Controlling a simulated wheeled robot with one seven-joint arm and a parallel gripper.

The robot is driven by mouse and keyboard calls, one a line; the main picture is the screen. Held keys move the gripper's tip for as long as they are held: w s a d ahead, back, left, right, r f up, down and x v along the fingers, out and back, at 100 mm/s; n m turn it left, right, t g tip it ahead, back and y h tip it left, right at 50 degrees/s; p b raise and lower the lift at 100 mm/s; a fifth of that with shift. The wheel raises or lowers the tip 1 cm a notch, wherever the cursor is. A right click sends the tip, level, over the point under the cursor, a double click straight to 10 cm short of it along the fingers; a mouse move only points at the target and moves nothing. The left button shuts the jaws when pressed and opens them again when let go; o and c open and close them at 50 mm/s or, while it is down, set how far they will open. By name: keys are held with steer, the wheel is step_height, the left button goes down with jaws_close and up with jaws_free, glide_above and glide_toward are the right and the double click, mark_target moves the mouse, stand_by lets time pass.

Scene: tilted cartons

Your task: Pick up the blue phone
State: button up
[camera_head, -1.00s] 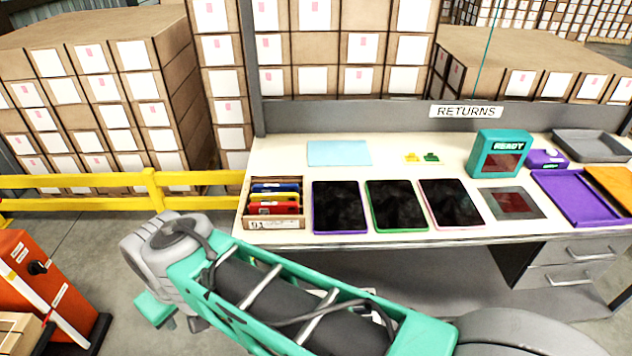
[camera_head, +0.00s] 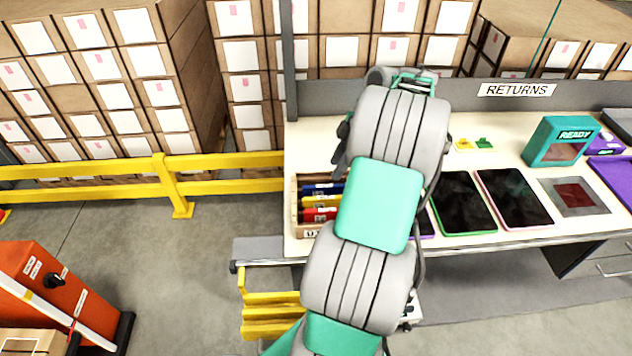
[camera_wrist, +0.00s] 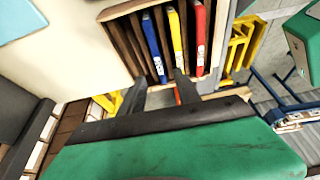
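The blue phone (camera_head: 322,189) stands on edge in a wooden slotted box (camera_head: 294,215) at the left end of the counter. It is behind the yellow phone (camera_head: 320,202) and the red phone (camera_head: 320,214); my arm hides their right ends. In the wrist view, the blue phone (camera_wrist: 153,46) is left of the yellow phone (camera_wrist: 177,40) and red phone (camera_wrist: 199,40). My gripper (camera_wrist: 160,84) is open, its two dark fingers apart near the box's edge, below the blue and yellow phones in the picture. Nothing shows held between them.
Tablets (camera_head: 463,204) lie right of my arm on the counter. A teal READY device (camera_head: 558,142) stands farther right. A yellow rail (camera_head: 225,162) and stacked cartons (camera_head: 165,120) are left and behind. A light blue sheet (camera_wrist: 15,18) lies in the wrist view's corner.

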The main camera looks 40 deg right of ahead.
mark_target(329, 185)
steer(key=shift+s+d+f, duration=0.15)
steer(key=shift+d+f, duration=0.1)
steer(key=shift+f, duration=0.1)
steer(key=x, duration=0.7)
steer(key=shift+s+d+f, duration=0.1)
steer(key=shift+d, duration=0.05)
steer(key=shift+c, duration=0.3)
jaws_close()
